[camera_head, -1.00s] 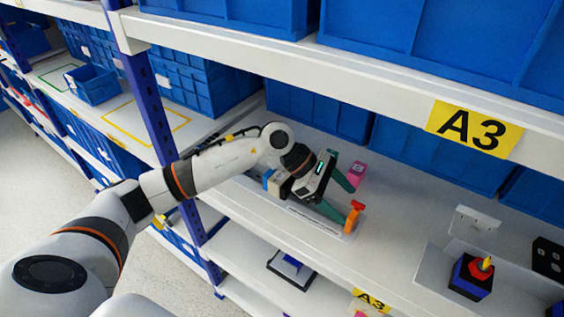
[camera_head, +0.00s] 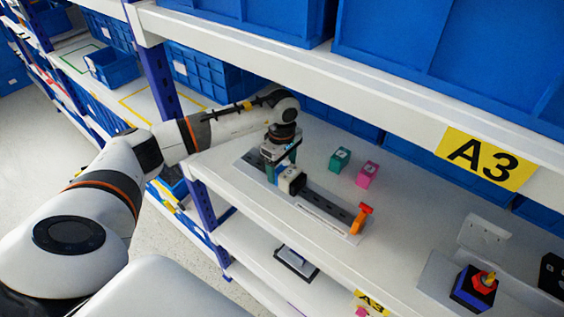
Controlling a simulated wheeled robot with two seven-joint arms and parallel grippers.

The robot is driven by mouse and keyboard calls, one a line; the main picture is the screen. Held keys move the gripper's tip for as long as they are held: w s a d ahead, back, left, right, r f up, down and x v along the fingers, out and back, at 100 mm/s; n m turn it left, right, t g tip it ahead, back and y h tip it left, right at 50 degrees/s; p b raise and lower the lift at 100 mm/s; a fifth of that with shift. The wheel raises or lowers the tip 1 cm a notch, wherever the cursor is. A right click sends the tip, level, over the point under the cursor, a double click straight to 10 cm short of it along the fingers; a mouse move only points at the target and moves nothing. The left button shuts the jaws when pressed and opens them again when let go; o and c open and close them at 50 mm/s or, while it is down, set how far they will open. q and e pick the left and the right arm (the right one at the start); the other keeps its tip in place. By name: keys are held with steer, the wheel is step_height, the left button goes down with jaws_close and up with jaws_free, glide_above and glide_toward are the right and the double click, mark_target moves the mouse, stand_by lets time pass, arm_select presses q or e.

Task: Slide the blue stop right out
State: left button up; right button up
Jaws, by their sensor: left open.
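My left gripper (camera_head: 273,172) is over the left end of a slide rail (camera_head: 328,206) on the shelf, its teal fingers pointing down. It is open. A pale carriage block (camera_head: 292,180) sits on the rail just right of the fingers. An orange stop (camera_head: 361,217) stands upright at the rail's right end. My right gripper is not in view.
A teal block (camera_head: 340,159) and a pink block (camera_head: 367,174) stand behind the rail. A blue-black box with a red and yellow rotary knob (camera_head: 485,281) is at the lower right. Blue bins (camera_head: 430,162) line the back, under the upper shelf edge (camera_head: 390,90).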

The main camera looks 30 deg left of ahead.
arm_select(q)
steer(key=shift+f, duration=0.25)
steer(key=shift+s, duration=0.1)
steer(key=c, duration=1.4)
steer(key=a+b, duration=0.1)
steer(key=a, duration=0.1)
steer(key=a+b, duration=0.3)
steer(key=a, duration=0.1)
steer(key=shift+w+a+f, duration=0.1)
steer(key=shift+w+f, duration=0.25)
steer(key=a+b, duration=0.1)
steer(key=a, duration=0.1)
steer(key=a+b, duration=0.1)
steer(key=a, duration=0.1)
steer(key=a+b, duration=0.1)
steer(key=a, duration=0.1)
steer(key=shift+w+a+r, duration=0.25)
steer(key=shift+a+r, duration=0.05)
steer(key=shift+a, duration=0.1)
steer(key=shift+a+r, duration=0.15)
steer(key=shift+r, duration=0.05)
